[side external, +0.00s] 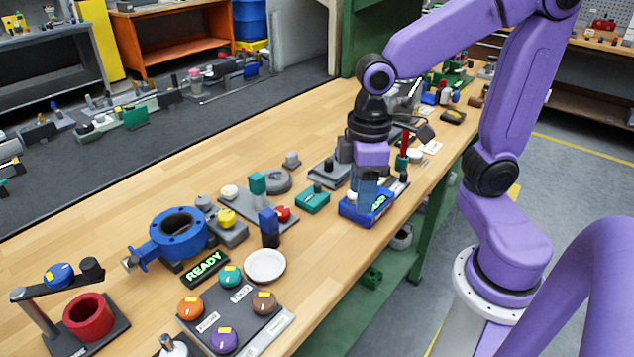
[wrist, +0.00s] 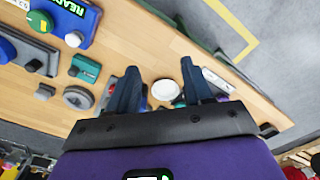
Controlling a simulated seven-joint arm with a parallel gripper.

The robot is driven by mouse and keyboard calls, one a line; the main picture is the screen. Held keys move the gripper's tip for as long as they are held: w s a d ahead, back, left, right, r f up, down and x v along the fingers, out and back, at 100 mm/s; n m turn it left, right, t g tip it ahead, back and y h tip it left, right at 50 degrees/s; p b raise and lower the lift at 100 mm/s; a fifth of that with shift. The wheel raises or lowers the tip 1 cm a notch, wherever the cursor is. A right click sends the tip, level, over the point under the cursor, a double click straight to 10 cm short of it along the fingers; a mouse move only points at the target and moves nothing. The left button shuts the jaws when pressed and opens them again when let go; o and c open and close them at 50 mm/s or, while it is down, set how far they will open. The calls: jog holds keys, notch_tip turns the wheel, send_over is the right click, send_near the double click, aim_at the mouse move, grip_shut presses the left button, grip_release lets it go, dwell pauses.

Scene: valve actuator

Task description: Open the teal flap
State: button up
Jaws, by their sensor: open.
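A teal box-like piece (side external: 312,201) with a dark knob on top lies on the bench, left of my gripper. A similar teal piece (wrist: 86,69) shows left of my fingers in the wrist view. It looks closed, but I cannot be sure it is the flap, nor see a hinge. My gripper (side external: 368,190) points down over a blue box (side external: 352,211) with a green lit display. Its two dark fingers (wrist: 160,80) stand apart in the wrist view, with nothing clearly held. The fingers hide part of the blue box.
A panel (side external: 258,330) carries several coloured knobs, one teal (side external: 230,276). A blue flanged valve (side external: 180,235) and white dish (side external: 265,265) are nearby. Bare wood (side external: 120,222) is at the far left side.

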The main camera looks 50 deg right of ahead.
jog(key=w+d+r+m, duration=0.1)
jog(key=w+d+m, duration=0.1)
jog(key=w, duration=0.4)
jog(key=w+d+r+m, duration=0.1)
jog(key=w+d+m, duration=0.15)
jog(key=w, duration=0.35)
jog(key=m, duration=0.4)
send_over(318, 184)
notch_tip(318, 184, down, 17)
jog(key=shift+w+f, duration=0.1)
grip_shut()
